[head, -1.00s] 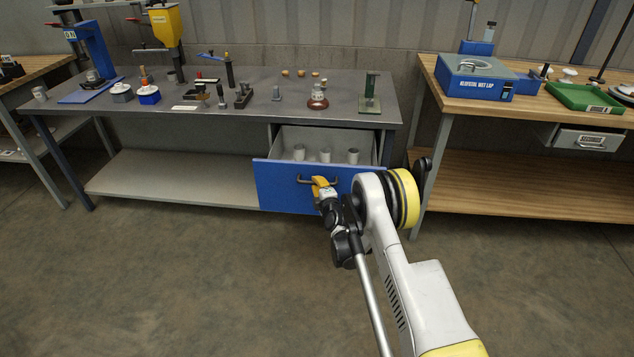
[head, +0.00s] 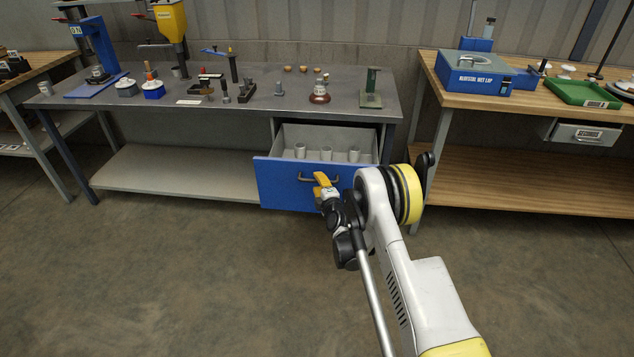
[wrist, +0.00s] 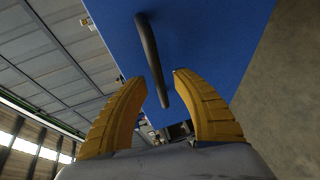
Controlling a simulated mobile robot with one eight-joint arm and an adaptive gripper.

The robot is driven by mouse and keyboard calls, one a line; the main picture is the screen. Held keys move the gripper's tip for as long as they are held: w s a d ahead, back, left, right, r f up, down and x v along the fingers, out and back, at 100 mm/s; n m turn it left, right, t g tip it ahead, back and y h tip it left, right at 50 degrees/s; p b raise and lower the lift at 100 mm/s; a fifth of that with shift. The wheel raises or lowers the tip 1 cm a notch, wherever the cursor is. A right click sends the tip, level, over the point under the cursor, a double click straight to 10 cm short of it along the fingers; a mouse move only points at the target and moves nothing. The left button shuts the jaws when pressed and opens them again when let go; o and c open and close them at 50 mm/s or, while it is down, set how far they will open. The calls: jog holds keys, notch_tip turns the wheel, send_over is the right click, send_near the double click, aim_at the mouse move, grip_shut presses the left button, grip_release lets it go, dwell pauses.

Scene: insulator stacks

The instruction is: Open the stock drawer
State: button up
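The stock drawer (head: 285,186) has a blue front and stands pulled out under the right end of the grey bench. Three grey cups (head: 326,153) show inside it. Its dark bar handle (head: 318,179) is on the front face. My gripper (head: 320,179) is at the handle, its yellow fingers just in front of it. In the wrist view my gripper (wrist: 160,76) has its fingers spread apart. The handle (wrist: 151,50) shows ahead with its lower end between the fingertips, with gaps on both sides. The blue drawer front (wrist: 215,35) fills the upper middle there.
The grey bench (head: 240,90) carries several small tools and fittings. A wooden bench (head: 520,100) with a blue wet lap box (head: 475,75) and a green tray (head: 585,93) stands on the right. The floor (head: 200,270) in front is clear.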

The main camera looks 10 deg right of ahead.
jog(key=s+r, duration=0.1)
jog(key=s, duration=0.5)
jog(key=shift+d, duration=0.25)
jog(key=shift+r, duration=0.1)
notch_tip(320, 180, up, 15)
jog(key=s+a+m+g, duration=0.2)
jog(key=m, duration=0.2)
jog(key=s+r+m+g, duration=0.3)
jog(key=s+r+m, duration=0.1)
jog(key=s+r, duration=0.75)
jog(key=s+d+m+g+h, duration=0.1)
jog(key=s+m+g, duration=0.3)
jog(key=s, duration=2.7)
jog(key=d+m, duration=0.1)
jog(key=m, duration=0.5)
jog(key=shift+s+f, duration=0.2)
jog(key=shift+s, duration=0.2)
